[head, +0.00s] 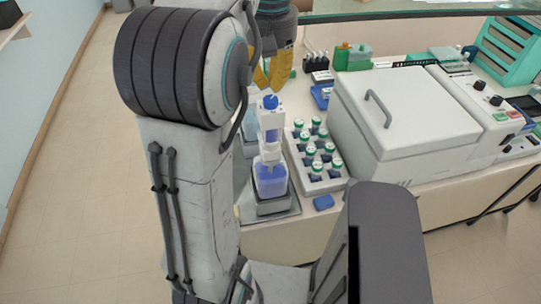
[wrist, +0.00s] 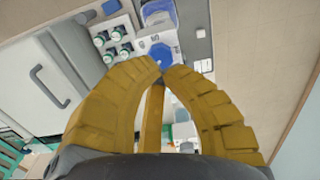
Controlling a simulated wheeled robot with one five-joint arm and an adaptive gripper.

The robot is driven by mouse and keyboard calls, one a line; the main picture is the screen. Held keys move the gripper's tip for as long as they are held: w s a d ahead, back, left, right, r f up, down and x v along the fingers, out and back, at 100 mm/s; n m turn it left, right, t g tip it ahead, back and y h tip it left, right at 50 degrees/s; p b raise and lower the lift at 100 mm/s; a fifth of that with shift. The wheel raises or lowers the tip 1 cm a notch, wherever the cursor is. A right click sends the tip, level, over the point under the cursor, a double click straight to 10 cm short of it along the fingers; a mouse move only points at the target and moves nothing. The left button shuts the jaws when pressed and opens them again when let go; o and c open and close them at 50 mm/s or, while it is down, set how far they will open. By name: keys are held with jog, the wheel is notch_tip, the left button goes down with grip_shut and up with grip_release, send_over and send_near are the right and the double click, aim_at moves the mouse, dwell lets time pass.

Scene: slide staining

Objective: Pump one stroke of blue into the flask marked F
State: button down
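A white pump dispenser (head: 270,145) with a blue knob (head: 270,102) on top stands upright on the bench, with blue liquid (head: 270,182) in its lower part. My gripper (head: 271,88) points down just above the knob, its yellow fingers drawn together with tips close and nothing seen between them. In the wrist view, the blue knob (wrist: 161,56) lies just beyond the fingertips (wrist: 163,69); contact cannot be told. I cannot make out a flask marked F. My arm hides part of the area left of the dispenser.
A rack of several green-capped vials (head: 318,165) stands right of the dispenser. A large white machine with a handled lid (head: 400,105) is farther right. A small blue block (head: 323,202) lies near the bench's front edge. Open floor (head: 85,160) lies to the left.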

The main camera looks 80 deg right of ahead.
jog(key=shift+r+p, duration=0.7)
jog(key=shift+r, duration=1.8)
jog(key=shift+w, duration=0.1)
